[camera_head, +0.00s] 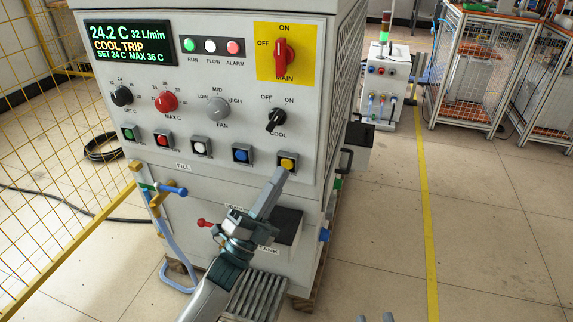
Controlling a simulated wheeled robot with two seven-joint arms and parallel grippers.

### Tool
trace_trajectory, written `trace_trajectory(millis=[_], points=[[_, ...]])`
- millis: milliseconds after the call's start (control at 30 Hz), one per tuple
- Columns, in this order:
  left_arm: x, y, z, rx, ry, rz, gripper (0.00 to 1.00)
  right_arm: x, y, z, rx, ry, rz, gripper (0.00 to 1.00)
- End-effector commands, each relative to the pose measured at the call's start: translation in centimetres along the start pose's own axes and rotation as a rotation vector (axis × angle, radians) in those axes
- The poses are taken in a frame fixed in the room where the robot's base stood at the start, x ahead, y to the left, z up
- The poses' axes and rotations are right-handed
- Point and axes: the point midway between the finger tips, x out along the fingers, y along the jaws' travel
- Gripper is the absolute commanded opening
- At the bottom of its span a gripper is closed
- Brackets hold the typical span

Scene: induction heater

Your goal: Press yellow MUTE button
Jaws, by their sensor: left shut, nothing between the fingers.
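The yellow button (287,163) is the rightmost in the lower row on the grey cabinet's front panel. Its label is not readable here. My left gripper (281,173) is shut and empty, its tip just below the yellow button and overlapping the lower edge of its housing. I cannot tell whether the tip touches the button. Two grey fingertips of my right gripper (375,318) show at the bottom edge, apart from each other, far from the panel.
Green (130,134), red (163,138), white (201,146) and blue (241,153) buttons share the row. The display (130,43) reads COOL TRIP. A red-handled valve (205,222) is near my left arm.

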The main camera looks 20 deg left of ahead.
Motion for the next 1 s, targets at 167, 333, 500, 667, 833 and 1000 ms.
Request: trace_trajectory(millis=[167,333,500,667,833,1000], points=[[0.03,0.01,0.01,0.000,0.000,0.000,0.00,0.00,0.00,0.02,0.000,0.000,0.000,0.31],[0.31,0.16,0.19,0.000,0.000,-0.001,0.00,0.00,0.00,0.04,0.000,0.000,0.000,0.31],[0.58,0.38,0.41,0.000,0.000,0.000,0.00,-0.01,0.00,0.07,0.000,-0.001,0.000,0.31],[0.61,0.42,0.44,0.000,0.000,0.000,0.00,-0.01,0.00,0.07,0.000,-0.001,0.000,0.31],[0.61,0.41,0.43,0.000,0.000,0.000,0.00,-0.01,0.00,0.07,0.000,-0.001,0.000,0.31],[0.65,0.45,0.46,0.000,0.000,0.000,0.00,-0.01,0.00,0.09,0.000,-0.001,0.000,0.31]])
